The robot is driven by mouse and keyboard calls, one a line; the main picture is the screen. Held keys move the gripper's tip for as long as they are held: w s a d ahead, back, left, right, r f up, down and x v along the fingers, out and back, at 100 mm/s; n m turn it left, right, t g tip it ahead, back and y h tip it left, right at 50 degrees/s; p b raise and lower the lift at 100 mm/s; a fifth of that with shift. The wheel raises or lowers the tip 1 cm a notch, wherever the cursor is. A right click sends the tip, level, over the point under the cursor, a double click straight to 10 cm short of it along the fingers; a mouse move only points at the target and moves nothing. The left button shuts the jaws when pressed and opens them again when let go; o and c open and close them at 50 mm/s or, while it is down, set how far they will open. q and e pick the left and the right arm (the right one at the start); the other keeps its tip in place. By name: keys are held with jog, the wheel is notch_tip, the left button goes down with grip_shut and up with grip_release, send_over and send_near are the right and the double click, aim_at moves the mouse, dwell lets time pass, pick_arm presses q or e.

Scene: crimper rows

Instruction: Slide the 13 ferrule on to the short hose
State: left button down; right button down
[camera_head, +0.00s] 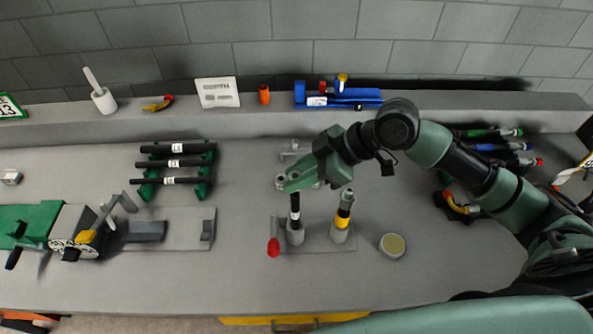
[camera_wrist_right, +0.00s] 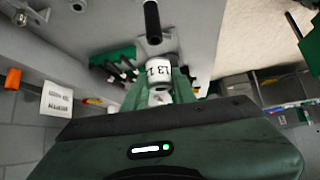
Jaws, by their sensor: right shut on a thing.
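The short hose (camera_head: 295,203) is a black tube with a white label, upright in a grey holder on the bench. In the right wrist view the black hose (camera_wrist_right: 152,22) shows at the top. My right gripper (camera_head: 284,183) is just above the hose's top end. It is shut on the white ferrule marked 13 (camera_wrist_right: 160,70), which sits between the fingers in the wrist view. There the hose's end appears close to the ferrule with a small gap in the picture; their true alignment is unclear. My left gripper is not in view.
A yellow-banded fitting (camera_head: 343,215) stands upright in the neighbouring holder. A red piece (camera_head: 273,247) and a round tin (camera_head: 392,245) lie close by. Black labelled hoses rest on a green rack (camera_head: 146,188) to the left. The bench front is clear.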

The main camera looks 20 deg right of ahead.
aim_at(292, 196)
jog(key=shift+f+b, duration=0.4)
jog(key=shift+f, duration=0.7)
jog(key=shift+p, duration=0.85)
dwell(0.8)
jog(key=shift+f+b, duration=1.15)
jog(key=shift+f, duration=0.95)
jog(key=c, duration=1.1)
grip_release()
jog(key=shift+o, duration=0.2)
